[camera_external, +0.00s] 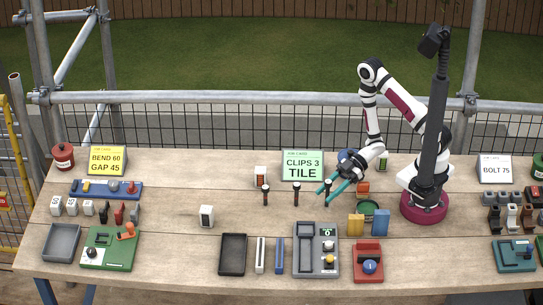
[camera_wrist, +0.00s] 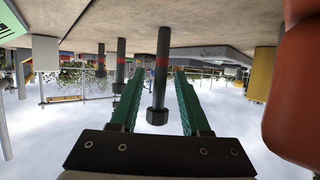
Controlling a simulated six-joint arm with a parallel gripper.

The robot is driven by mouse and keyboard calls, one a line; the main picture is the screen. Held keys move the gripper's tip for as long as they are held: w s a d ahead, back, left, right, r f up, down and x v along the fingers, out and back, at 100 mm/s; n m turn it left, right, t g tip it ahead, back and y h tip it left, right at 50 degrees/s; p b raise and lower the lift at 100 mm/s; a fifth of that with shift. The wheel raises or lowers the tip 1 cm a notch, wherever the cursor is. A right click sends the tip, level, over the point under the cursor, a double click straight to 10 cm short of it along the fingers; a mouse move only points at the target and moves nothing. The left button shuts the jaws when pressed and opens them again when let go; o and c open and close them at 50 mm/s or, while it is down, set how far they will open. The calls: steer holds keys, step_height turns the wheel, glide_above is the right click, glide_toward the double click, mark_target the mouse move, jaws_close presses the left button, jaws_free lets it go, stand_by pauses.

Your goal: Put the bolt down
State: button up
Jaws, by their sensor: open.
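Three dark bolts stand upright in a row on the table: a left bolt (camera_external: 265,195), a middle bolt (camera_external: 296,194) and a right bolt (camera_external: 327,187). My gripper (camera_external: 326,197) is open, its teal fingers at the right bolt. The wrist view is upside down, with the table at the top. There the nearest bolt (camera_wrist: 158,88) stands between my spread green fingers (camera_wrist: 155,84), with gaps visible on both sides. It has a wide head and a red band near the table. The other bolts (camera_wrist: 121,65) stand behind it, to the left in that view.
A green "CLIPS 3 TILE" card (camera_external: 302,165) stands behind the bolts, and a "BOLT 75" card (camera_external: 496,169) at the right. A grey device (camera_external: 316,250) lies in front. Bare table lies left of the bolts.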

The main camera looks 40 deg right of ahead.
steer(key=shift+r, duration=0.15)
steer(key=w+v, duration=0.1)
steer(key=v, duration=1.1)
steer(key=shift+s, duration=0.45)
